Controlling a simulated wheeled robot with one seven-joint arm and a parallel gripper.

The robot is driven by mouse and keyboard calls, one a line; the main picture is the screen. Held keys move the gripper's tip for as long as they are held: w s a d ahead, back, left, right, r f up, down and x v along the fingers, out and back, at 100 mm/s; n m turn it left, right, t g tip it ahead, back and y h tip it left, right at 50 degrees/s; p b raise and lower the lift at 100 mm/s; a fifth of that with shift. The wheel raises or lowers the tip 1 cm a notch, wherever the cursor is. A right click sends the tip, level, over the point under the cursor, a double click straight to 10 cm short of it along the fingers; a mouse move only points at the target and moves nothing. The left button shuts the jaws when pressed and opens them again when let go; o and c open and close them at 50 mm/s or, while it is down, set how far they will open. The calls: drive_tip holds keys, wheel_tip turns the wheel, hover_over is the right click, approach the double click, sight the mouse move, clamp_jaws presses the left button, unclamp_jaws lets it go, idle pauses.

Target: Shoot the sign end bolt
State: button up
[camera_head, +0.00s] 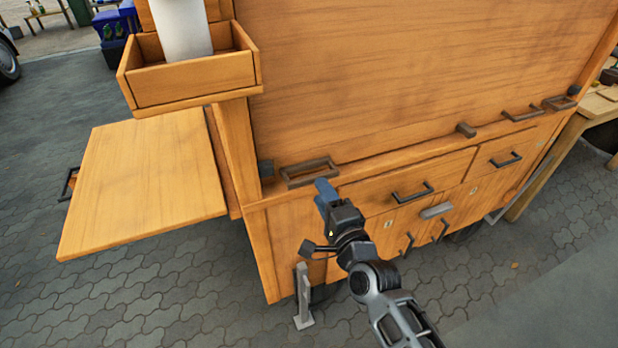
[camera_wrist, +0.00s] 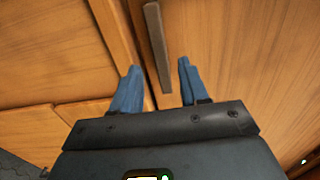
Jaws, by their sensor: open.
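A wooden cart (camera_head: 405,65) fills the middle of the head view. Along its ledge are dark metal fittings: a rectangular loop (camera_head: 288,178) at the left, a small block (camera_head: 466,130), and a handle (camera_head: 521,115) and loop (camera_head: 560,103) at the right. I cannot tell which is the sign end bolt. My gripper (camera_head: 325,190), with blue fingers, is open just in front of the left loop. In the wrist view, a dark bar (camera_wrist: 155,35) lies between the open fingers (camera_wrist: 158,66). I cannot tell whether they touch it; it looks like part of that loop.
Drawers with dark handles (camera_head: 412,193) sit below the ledge. A fold-out wooden shelf (camera_head: 145,180) extends left, under a box (camera_head: 195,82) holding a white object. A wooden table (camera_head: 560,160) stands at the right. Paving (camera_head: 150,290) at lower left is clear.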

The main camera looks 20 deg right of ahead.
sight(313, 176)
drive_tip(key=w, duration=0.6)
clamp_jaws()
idle(0.4)
